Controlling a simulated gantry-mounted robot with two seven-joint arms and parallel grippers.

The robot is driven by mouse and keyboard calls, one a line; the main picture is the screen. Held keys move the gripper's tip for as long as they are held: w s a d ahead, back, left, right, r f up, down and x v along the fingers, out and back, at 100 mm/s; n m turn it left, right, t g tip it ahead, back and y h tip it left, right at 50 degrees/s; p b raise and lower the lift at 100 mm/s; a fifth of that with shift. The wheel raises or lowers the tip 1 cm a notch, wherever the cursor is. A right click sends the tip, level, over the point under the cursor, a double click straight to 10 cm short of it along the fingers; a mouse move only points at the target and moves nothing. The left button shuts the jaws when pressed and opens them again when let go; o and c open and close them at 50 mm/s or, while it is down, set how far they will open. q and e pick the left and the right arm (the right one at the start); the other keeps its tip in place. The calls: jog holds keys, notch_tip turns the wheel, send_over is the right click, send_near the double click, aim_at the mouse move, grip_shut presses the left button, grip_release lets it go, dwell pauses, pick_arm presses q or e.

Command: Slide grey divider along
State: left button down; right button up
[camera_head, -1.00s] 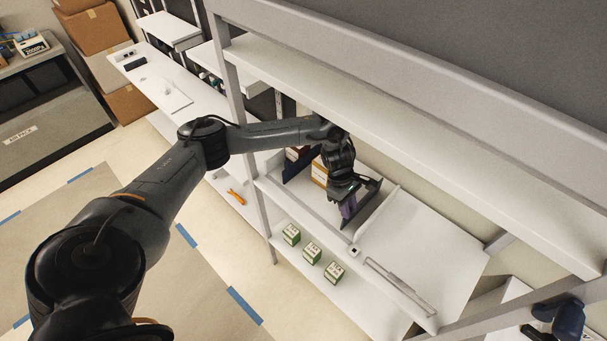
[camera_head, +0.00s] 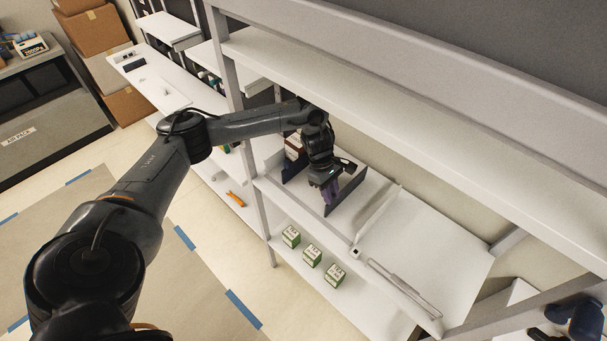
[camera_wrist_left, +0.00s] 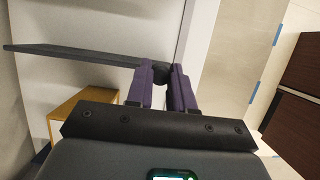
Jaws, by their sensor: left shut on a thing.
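The grey divider (camera_head: 348,191) is a dark upright panel standing across the white shelf in the head view. In the left wrist view it shows as a dark flat strip (camera_wrist_left: 75,52) running left from the fingers. My left gripper (camera_head: 331,194) is at the divider's near end, its purple fingers (camera_wrist_left: 163,88) shut on a dark rounded part of that end. The fingers hide some of the gripped part.
A dark blue divider (camera_head: 294,167) stands left of the grey one, with a brown-red box (camera_head: 293,147) by it. A white divider (camera_head: 378,218) stands to the right, with bare shelf (camera_head: 440,232) beyond. Small green-and-white boxes (camera_head: 312,257) sit on the shelf below.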

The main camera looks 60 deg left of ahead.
pick_arm(q)
jog(key=s+a+b, duration=0.2)
jog(key=a+b, duration=0.1)
jog(key=a, duration=0.7)
jog(key=shift+s+a, duration=0.3)
jog(key=shift+s, duration=0.05)
jog(key=c, duration=0.9)
grip_release()
jog(key=shift+r, duration=0.15)
